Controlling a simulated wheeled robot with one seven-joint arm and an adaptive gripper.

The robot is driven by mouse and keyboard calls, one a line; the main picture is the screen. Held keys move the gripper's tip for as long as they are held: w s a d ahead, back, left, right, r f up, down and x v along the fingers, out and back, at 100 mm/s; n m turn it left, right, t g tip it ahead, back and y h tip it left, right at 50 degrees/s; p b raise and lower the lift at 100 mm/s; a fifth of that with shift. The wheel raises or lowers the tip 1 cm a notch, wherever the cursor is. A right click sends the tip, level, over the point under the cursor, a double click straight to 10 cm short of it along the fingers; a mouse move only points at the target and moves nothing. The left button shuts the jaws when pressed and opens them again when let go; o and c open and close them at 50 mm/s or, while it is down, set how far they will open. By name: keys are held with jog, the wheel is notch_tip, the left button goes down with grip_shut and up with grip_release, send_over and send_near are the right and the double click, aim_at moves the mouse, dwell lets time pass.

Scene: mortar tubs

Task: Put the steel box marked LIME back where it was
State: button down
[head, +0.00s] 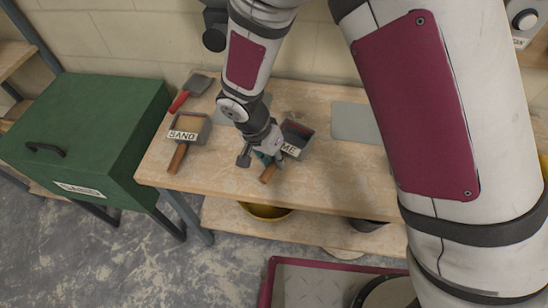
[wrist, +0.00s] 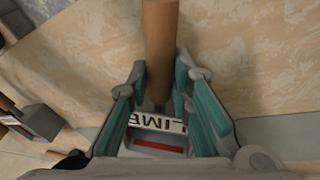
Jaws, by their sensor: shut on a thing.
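The steel LIME box (head: 299,136) is an open box with a wooden handle (head: 268,174) and a white label, at the middle of the bench in the head view. Part of its label is hidden by my gripper (head: 264,156). In the wrist view the label (wrist: 158,124) reads upside down and the handle (wrist: 160,45) runs between the teal finger pads. My gripper is shut on the box at its handle. I cannot tell whether the box touches the bench or hangs just above it.
The SAND box (head: 190,123) stands left on the wooden bench (head: 225,172), beside a red-handled trowel (head: 190,92). A bare grey plate (head: 356,123) lies to the right; another (head: 228,112) is partly behind my arm. A green chest (head: 90,130) stands left. A yellow bowl (head: 265,211) sits below.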

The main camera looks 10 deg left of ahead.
jog(key=shift+f, duration=0.4)
jog(key=c, duration=1.4)
grip_release()
jog(key=shift+o, duration=0.2)
jog(key=v, duration=1.2)
jog(key=shift+s+a, duration=0.1)
